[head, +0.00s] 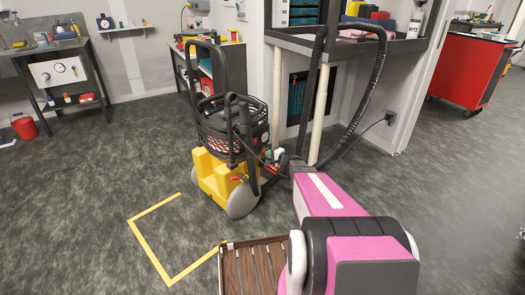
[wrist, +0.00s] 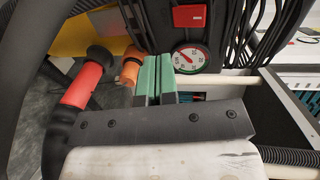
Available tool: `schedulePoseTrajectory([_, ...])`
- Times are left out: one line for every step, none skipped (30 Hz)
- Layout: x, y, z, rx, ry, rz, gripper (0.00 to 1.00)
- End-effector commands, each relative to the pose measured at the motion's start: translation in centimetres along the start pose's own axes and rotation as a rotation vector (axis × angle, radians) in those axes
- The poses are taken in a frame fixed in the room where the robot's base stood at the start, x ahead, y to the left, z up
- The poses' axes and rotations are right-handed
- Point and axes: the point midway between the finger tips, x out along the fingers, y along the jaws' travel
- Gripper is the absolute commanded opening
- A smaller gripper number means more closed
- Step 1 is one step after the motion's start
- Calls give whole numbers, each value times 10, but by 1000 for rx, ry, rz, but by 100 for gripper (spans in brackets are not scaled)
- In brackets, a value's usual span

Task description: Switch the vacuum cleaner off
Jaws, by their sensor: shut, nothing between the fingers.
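The vacuum cleaner (head: 212,178) stands on the floor at the middle of the head view, with a yellow wheeled base, a dark basket-like upper part and a black handle. In the wrist view its dark panel carries a red square switch (wrist: 189,16) above a round white gauge (wrist: 190,58). I cannot tell the switch's position. My gripper (wrist: 157,62) is shut and empty, its green fingers close together just left of the gauge and below the switch. Any contact with the panel cannot be made out. In the head view the fingertips are hard to make out beside the machine.
A red-ended hose fitting (wrist: 82,84) and an orange fitting (wrist: 131,68) lie left of my fingers. A black hose (head: 372,85) loops beside the shelf unit (head: 340,46). A slatted wooden surface (head: 232,268) is in front. Floor at left is clear around yellow tape (head: 147,247).

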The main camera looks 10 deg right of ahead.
Motion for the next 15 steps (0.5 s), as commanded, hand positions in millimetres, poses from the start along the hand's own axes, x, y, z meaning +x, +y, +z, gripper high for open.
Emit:
schedulePoseTrajectory([-12, 3, 2, 1, 1, 1, 0])
schedulePoseTrajectory([-17, 5, 2, 2, 1, 1, 0])
schedulePoseTrajectory([-23, 7, 1, 2, 2, 1, 0])
schedulePoseTrajectory([-27, 8, 1, 2, 2, 1, 0])
schedulePoseTrajectory([-31, 9, 1, 2, 1, 0, 0])
schedulePoseTrajectory([-35, 10, 1, 1, 0, 0, 0])
schedulePoseTrajectory([-38, 11, 1, 1, 0, 0, 0])
schedulePoseTrajectory([-40, 12, 1, 1, 0, 0, 0])
schedulePoseTrajectory([-42, 13, 1, 1, 1, 0, 0])
schedulePoseTrajectory([-44, 14, 0, 1, 1, 0, 0])
schedulePoseTrajectory([-45, 14, 0, 1, 1, 0, 0])
schedulePoseTrajectory([-46, 15, 0, 0, 1, 0, 0])
schedulePoseTrajectory([-47, 15, 0, 0, 1, 0, 0])
schedulePoseTrajectory([-47, 15, 0, 0, 1, 0, 0])
schedulePoseTrajectory([-48, 15, 0, 0, 0, 0, 0])
